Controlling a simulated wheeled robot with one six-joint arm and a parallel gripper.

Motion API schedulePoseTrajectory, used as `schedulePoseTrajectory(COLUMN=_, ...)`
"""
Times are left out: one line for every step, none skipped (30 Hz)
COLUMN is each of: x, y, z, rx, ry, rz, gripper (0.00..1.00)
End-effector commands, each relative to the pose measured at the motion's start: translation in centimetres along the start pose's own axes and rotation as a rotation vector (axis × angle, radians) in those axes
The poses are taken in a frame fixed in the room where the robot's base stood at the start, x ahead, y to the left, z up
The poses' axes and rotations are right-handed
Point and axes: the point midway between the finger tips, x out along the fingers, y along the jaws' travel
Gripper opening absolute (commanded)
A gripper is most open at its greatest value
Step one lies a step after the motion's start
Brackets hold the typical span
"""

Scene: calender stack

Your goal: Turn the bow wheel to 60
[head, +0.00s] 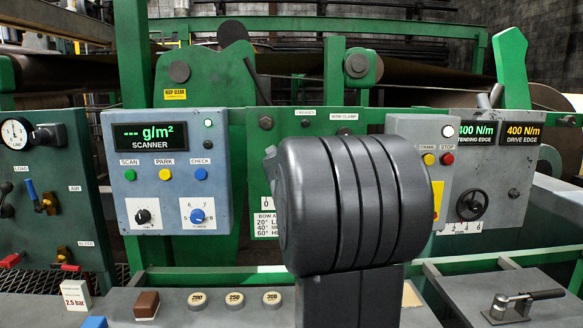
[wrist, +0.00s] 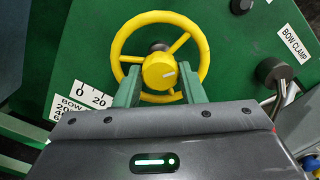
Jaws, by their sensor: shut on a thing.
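The yellow bow wheel (wrist: 201,40) shows in the wrist view, a rim with spokes and a round hub bearing a short white mark. My gripper (wrist: 160,84) has its two green fingers at the lower part of the wheel, one on each side of the hub, shut on the wheel. Its dark body covers the view below. A white scale (wrist: 92,95) left of the wheel shows 0 and 20; the rest of it is hidden. In the head view my dark arm hides the wheel; part of the bow angle label (head: 265,225) shows, listing 20°, 40° and 60°.
The bow clamp (wrist: 273,72) stands right of the wheel, with a metal lever beside it. In the head view, the scanner box (head: 170,170) is left of my arm and a panel with crawl and stop buttons (head: 447,159) is right.

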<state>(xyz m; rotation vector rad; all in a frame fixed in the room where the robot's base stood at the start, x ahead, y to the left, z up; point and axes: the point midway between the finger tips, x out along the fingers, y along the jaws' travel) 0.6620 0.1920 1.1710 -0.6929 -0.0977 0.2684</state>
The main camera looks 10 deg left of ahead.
Motion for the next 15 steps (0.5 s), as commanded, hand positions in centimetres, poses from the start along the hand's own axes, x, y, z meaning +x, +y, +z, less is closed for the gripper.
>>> schedulePoseTrajectory(x=0.00, y=0.00, z=0.04, rx=-0.043, ry=0.000, rz=0.001, gripper=0.13)
schedulePoseTrajectory(x=0.00, y=0.00, z=0.05, rx=-0.072, ry=0.000, rz=0.001, gripper=0.13)
schedulePoseTrajectory(x=0.00, y=0.00, z=0.05, rx=-0.110, ry=0.000, rz=0.001, gripper=0.13)
schedulePoseTrajectory(x=0.00, y=0.00, z=0.05, rx=-0.138, ry=0.000, rz=0.001, gripper=0.13)
schedulePoseTrajectory(x=0.00, y=0.01, z=0.05, rx=-0.167, ry=0.000, rz=0.001, gripper=0.13)
schedulePoseTrajectory(x=0.00, y=0.01, z=0.05, rx=-0.205, ry=0.000, rz=0.001, gripper=0.13)
schedulePoseTrajectory(x=0.00, y=0.01, z=0.05, rx=-0.234, ry=0.000, rz=0.001, gripper=0.13)
schedulePoseTrajectory(x=-0.01, y=0.02, z=0.05, rx=-0.262, ry=0.000, rz=0.002, gripper=0.13)
schedulePoseTrajectory(x=-0.01, y=0.03, z=0.05, rx=-0.300, ry=0.000, rz=0.001, gripper=0.13)
schedulePoseTrajectory(x=-0.01, y=0.03, z=0.04, rx=-0.329, ry=0.000, rz=0.001, gripper=0.13)
schedulePoseTrajectory(x=-0.01, y=0.04, z=0.04, rx=-0.357, ry=0.000, rz=0.001, gripper=0.13)
schedulePoseTrajectory(x=-0.02, y=0.04, z=0.05, rx=-0.395, ry=0.000, rz=0.001, gripper=0.13)
schedulePoseTrajectory(x=-0.01, y=0.04, z=0.05, rx=-0.424, ry=0.000, rz=0.001, gripper=0.13)
schedulePoseTrajectory(x=-0.01, y=0.05, z=0.06, rx=-0.452, ry=0.000, rz=0.002, gripper=0.13)
schedulePoseTrajectory(x=-0.01, y=0.06, z=0.07, rx=-0.490, ry=0.000, rz=0.002, gripper=0.13)
